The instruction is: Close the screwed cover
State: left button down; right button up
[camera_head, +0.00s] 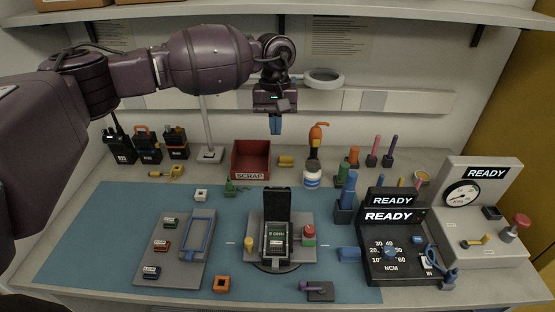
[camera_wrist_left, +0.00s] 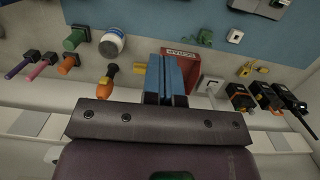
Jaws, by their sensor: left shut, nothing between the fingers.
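A small device (camera_head: 276,242) with a green label sits in a black frame on the grey central fixture (camera_head: 299,228). A black cover-like panel (camera_head: 277,201) stands upright at the device's back edge, open. Screws are too small to make out. My left gripper (camera_head: 276,126) has blue fingers that are shut and empty. It hangs high above the bench, behind and above the fixture, apart from the cover. In the left wrist view the shut fingers (camera_wrist_left: 165,76) point toward the bench near the red scrap bin (camera_wrist_left: 188,58). My right gripper is not in view.
On the fixture are a yellow knob (camera_head: 249,243) and a red button (camera_head: 309,231). A grey tray (camera_head: 181,266) with several small modules lies left. A torque unit (camera_head: 390,270) reading READY and a gauge station (camera_head: 492,208) stand right. Radios and tools line the back.

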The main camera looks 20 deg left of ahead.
aim_at(277, 201)
pick_arm(q)
jog(key=s+d+f+p, duration=0.1)
jog(key=s+f, duration=0.3)
jog(key=f, duration=0.7)
jog(key=shift+s+d+f+p, duration=0.15)
jog(key=shift+d+f+p, duration=0.25)
jog(key=shift+p, duration=0.4)
